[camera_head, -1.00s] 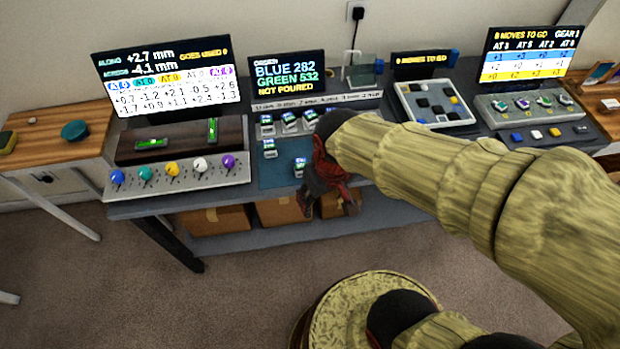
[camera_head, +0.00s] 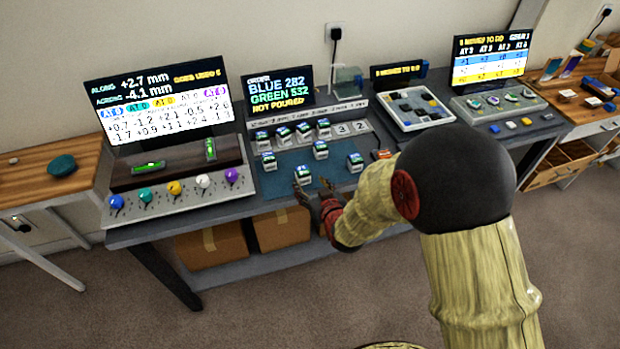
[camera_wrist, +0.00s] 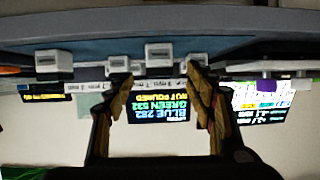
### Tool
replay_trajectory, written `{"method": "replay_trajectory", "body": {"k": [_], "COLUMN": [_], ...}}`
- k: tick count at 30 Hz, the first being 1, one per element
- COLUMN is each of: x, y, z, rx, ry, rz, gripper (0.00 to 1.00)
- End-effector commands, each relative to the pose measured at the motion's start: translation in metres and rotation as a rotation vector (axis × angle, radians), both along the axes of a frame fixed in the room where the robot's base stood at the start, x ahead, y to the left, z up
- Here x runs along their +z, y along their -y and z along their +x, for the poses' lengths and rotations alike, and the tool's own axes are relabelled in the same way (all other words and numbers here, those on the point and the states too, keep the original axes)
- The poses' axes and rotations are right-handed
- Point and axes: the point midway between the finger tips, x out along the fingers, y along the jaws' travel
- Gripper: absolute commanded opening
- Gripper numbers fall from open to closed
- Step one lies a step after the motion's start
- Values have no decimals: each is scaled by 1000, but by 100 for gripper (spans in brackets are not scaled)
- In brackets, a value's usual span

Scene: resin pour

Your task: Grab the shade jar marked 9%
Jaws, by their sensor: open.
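Several small white shade jars with dark, blue-green lids stand on the blue mat (camera_head: 283,180) and the numbered rack behind it. On the mat are a left jar (camera_head: 269,162), a middle jar (camera_head: 320,150), a front jar (camera_head: 306,174) and a right jar (camera_head: 355,162). The markings are too small to read, so I cannot tell which is 9%. My gripper (camera_head: 312,188) is open and empty at the bench's front edge, just in front of the front jar. In the upside-down wrist view, my gripper (camera_wrist: 158,88) points towards a white jar (camera_wrist: 158,56).
The order screen (camera_head: 281,90) reads BLUE 282, GREEN 532, NOT POURED. A panel with coloured knobs (camera_head: 174,188) is left of the mat. A tray of dark tiles (camera_head: 413,108) is to the right. Cardboard boxes (camera_head: 212,244) sit on the lower shelf.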

Motion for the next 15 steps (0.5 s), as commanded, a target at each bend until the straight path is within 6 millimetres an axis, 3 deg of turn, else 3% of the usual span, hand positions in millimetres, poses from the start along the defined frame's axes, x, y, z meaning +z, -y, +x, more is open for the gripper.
{"method": "replay_trajectory", "body": {"k": [15], "x": [-15], "y": [-13], "z": [40], "rx": [0], "ry": [18], "rz": [7], "gripper": [55]}}
